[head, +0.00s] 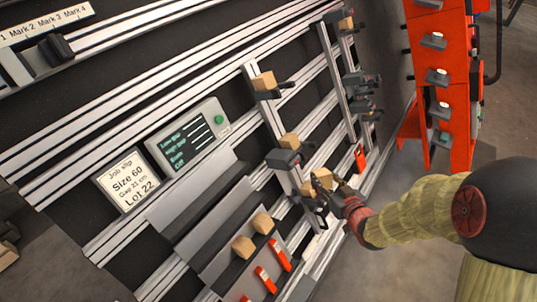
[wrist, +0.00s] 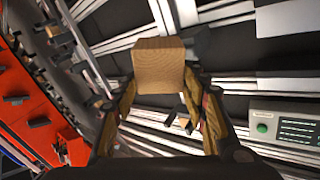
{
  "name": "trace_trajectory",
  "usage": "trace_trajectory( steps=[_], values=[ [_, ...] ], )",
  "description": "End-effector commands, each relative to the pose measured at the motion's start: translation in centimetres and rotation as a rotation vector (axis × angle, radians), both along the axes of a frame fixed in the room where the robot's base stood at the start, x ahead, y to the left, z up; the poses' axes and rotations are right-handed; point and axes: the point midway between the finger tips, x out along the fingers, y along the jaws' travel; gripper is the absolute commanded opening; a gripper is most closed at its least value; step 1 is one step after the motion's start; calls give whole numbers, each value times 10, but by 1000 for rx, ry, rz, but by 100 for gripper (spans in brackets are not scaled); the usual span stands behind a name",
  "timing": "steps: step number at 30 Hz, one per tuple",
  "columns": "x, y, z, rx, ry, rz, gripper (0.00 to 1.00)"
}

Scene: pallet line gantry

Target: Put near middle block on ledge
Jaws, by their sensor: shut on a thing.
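My gripper (head: 333,190) is at the lower right of the rail frame in the head view. It is shut on a light wooden block (head: 321,178), which also shows between the fingers in the wrist view (wrist: 159,65). Another wooden block (head: 290,142) sits on a dark bracket (head: 287,158) just up and left of it. A further block (head: 264,82) is on a higher bracket. A dark ledge (head: 220,276) at lower left carries two blocks (head: 243,247) (head: 263,223). Whether the held block touches the bracket beneath is hard to tell.
More brackets stand at the right (head: 362,107), one with a block (head: 345,23). A job slip (head: 127,181) and a display panel (head: 188,133) are at left. A red post (head: 437,100) stands beyond my arm.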

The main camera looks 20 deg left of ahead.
Motion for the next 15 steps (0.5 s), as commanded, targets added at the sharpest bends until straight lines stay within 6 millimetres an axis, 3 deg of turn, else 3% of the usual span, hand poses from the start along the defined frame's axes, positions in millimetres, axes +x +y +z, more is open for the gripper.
trace_trajectory(
  steps=[1,9,15],
  values=[
    [-5,17,20,-1,-4,52,17],
    [-45,97,79,0,-2,346,17],
    [-80,139,113,0,0,539,17]
  ],
)
